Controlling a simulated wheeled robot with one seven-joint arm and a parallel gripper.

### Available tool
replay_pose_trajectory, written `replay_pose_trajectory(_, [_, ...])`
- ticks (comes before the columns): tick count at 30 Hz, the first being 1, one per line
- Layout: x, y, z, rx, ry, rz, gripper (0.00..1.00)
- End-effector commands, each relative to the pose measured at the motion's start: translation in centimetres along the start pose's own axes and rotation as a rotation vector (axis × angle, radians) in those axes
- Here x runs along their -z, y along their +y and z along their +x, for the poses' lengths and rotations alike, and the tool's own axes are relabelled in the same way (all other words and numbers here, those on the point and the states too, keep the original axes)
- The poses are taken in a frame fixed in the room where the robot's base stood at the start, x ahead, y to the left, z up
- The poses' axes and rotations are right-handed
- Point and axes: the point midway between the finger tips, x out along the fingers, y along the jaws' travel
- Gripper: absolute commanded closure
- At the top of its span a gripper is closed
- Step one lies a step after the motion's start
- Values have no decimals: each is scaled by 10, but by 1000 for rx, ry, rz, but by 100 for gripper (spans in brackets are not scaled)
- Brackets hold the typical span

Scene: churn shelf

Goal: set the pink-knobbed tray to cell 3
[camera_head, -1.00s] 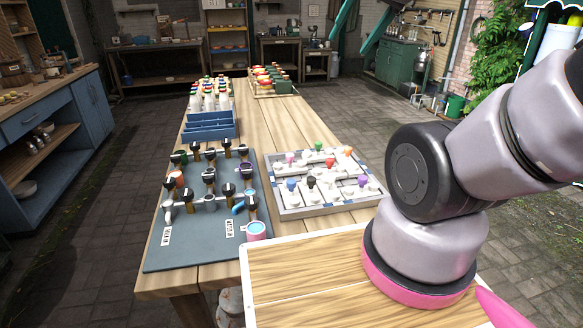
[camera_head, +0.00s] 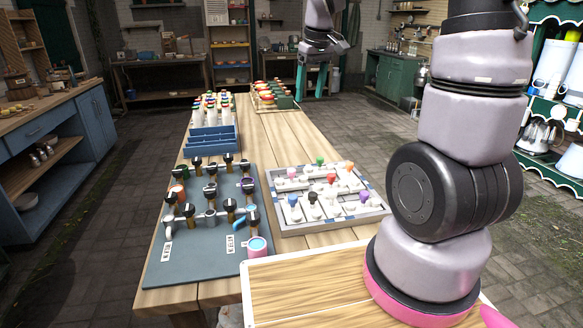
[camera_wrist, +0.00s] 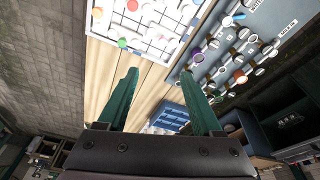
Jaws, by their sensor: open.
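A pale grey framed board (camera_head: 300,227) with small white knobbed trays lies on the right side of the wooden table. The pink-knobbed tray (camera_head: 292,171) appears to be near the board's back left corner; its knob is small and faint. Red, green, orange, blue, black and purple knobs stand around it. My gripper (camera_head: 312,92) hangs beyond the board toward the back right, with its green fingers apart and empty. In the wrist view my gripper (camera_wrist: 159,72) is open, with the board (camera_wrist: 150,55) ahead of its fingertips. I cannot make out cell numbers.
Blue bins (camera_head: 211,146), bottles (camera_head: 212,110) and a rack of colored items (camera_head: 265,92) stand behind. Bare wood (camera_head: 275,137) lies behind the board.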

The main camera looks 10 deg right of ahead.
Motion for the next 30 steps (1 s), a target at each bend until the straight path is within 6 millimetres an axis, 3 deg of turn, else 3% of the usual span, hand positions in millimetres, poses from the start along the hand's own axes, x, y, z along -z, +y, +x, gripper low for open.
replay_pose_trajectory(1, [9, 0, 21, 6, -33, -47, 33])
replay_pose_trajectory(6, [30, -1, 84, 25, -115, -211, 33])
replay_pose_trajectory(12, [43, -5, 149, 54, -187, -366, 33])
replay_pose_trajectory(15, [45, -7, 168, 64, -206, -411, 33])
replay_pose_trajectory(23, [42, -9, 191, 71, -219, -439, 33])
replay_pose_trajectory(30, [32, -10, 235, 72, -220, -438, 33])
